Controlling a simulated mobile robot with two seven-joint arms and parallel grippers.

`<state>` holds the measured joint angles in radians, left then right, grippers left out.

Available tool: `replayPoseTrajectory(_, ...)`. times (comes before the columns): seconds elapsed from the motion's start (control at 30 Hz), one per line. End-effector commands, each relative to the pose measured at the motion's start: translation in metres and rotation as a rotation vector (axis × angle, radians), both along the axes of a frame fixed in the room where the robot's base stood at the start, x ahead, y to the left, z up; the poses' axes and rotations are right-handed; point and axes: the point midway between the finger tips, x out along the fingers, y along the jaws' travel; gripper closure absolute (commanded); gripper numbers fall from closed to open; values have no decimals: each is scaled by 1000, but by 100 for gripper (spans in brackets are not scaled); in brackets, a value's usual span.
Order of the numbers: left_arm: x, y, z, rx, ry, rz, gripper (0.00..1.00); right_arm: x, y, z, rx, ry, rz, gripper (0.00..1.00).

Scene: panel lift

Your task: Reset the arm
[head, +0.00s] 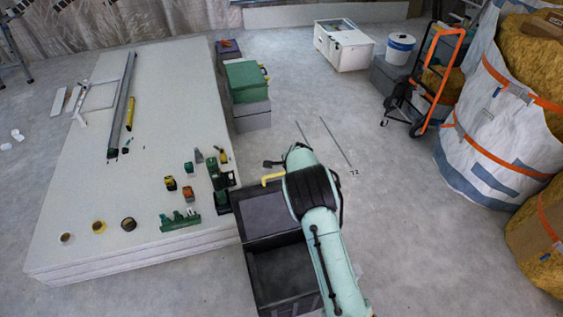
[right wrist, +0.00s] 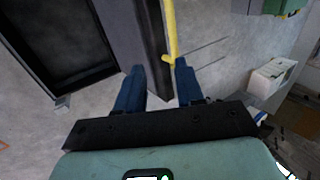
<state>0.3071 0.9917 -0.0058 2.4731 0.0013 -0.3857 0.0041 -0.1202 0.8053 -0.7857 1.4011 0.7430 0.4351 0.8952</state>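My right arm (head: 318,215) is mint green with a black joint and comes in from the bottom, reaching over the black toolbox (head: 262,213). In the right wrist view my right gripper (right wrist: 160,68) has two dark blue fingers spread apart, with nothing held between them. The toolbox's yellow handle (head: 273,179) also shows in the wrist view (right wrist: 170,30), beyond the fingertips and close to the right-hand finger. I cannot tell whether they touch. In the head view the fingers are mostly hidden by the arm. My left gripper is out of view.
A stack of white panels (head: 95,180) at left carries tools. Green and grey cases (head: 247,82) stand beside it. A white box (head: 343,50), a bucket (head: 400,47), an orange hand truck (head: 437,85) and large bags (head: 500,120) line the right. Floor between is mostly clear.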

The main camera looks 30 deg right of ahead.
Motion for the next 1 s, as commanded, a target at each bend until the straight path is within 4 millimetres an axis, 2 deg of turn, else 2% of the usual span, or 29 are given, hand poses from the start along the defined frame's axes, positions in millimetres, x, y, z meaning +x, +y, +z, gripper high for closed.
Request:
replayPoseTrajectory(0.27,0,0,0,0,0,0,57,-3,0,-5,-3,9,5,63)
replayPoseTrajectory(0.37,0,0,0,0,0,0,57,-17,4,-26,-18,52,39,63)
replayPoseTrajectory(0.43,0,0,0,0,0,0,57,-35,8,-51,-37,105,84,63)
replayPoseTrajectory(0.57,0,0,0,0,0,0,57,-85,27,-107,-73,230,228,63)
replayPoseTrajectory(0.7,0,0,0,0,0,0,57,-147,60,-160,-95,350,438,63)
replayPoseTrajectory(0.77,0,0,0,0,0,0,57,-174,78,-178,-95,391,542,63)
replayPoseTrajectory(0.9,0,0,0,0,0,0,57,-239,127,-209,-76,450,809,63)
replayPoseTrajectory(1.0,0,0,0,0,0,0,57,-284,168,-219,-48,453,1013,63)
